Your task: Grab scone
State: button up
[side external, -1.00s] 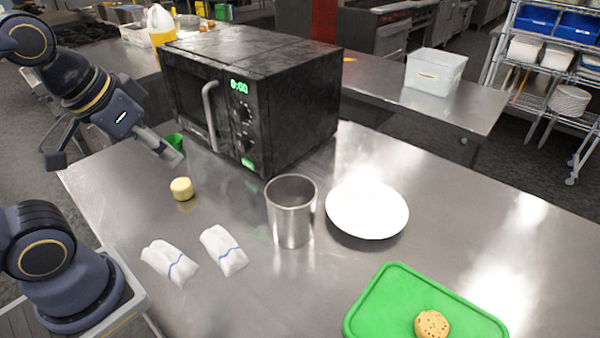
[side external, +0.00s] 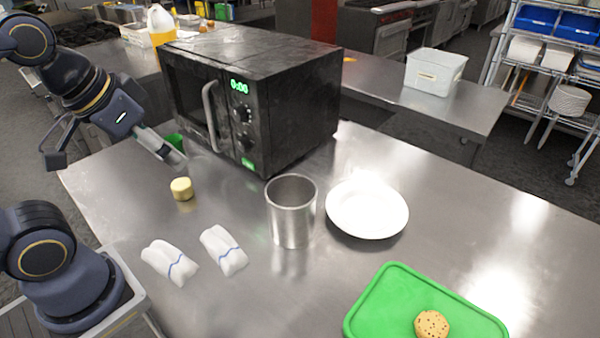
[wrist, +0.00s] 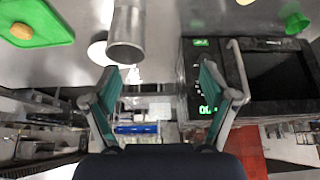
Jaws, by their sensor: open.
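A round, speckled tan baked piece (side external: 432,324), which looks like a scone or cookie, lies on a green board (side external: 375,300) at the front right. In the wrist view the same piece (wrist: 21,31) shows at the top left. A small pale-yellow cylinder (side external: 181,189) stands on the steel table at the left; I cannot tell whether it is food. My gripper (side external: 173,153) is above the table, left of the microwave and a little above and behind the yellow cylinder. In the wrist view my gripper (wrist: 160,70) has its fingers wide apart with nothing between them.
A black microwave (side external: 285,105) stands close to my gripper. A green object (side external: 174,142) is partly hidden behind my fingers. A steel cylinder (side external: 291,222), white plate (side external: 367,212) and two folded white cloths (side external: 169,262) (side external: 223,249) occupy the middle.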

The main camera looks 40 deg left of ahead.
jog(key=n+g, duration=0.1)
jog(key=g, duration=0.5)
send_over(181, 183)
notch_tip(181, 183, down, 9)
jog(key=f, duration=1.1)
jog(key=shift+s+a+f, duration=0.1)
jog(key=shift+a, duration=0.1)
jog(key=shift+d+f, duration=0.1)
jog(key=shift+f, duration=2.65)
